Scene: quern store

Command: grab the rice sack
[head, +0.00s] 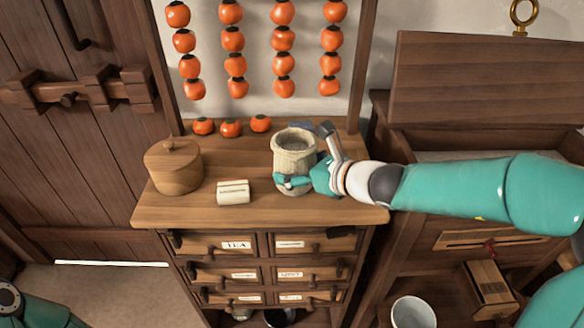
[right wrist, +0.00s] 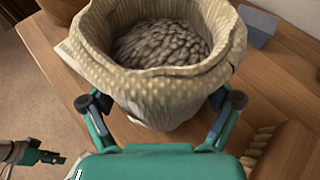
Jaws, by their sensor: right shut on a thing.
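The rice sack (head: 292,160) is a pale woven, open-topped sack standing upright on the wooden chest top in the head view. In the right wrist view the sack (right wrist: 150,84) fills the upper middle, its rim rolled and greyish grains inside. My right gripper (head: 307,157) reaches in from the right and is shut on the sack, one finger on each side; both fingers (right wrist: 160,103) also show in the right wrist view. My left gripper (right wrist: 38,155) seems to show small at the lower left of the right wrist view; its jaws are unclear.
A round lidded wooden box (head: 174,170) and a cream labelled packet (head: 233,193) stand left of the sack. Several persimmons (head: 231,128) lie behind, under hanging strings. The chest has labelled drawers (head: 238,245). A white cup (head: 413,313) is low at the right.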

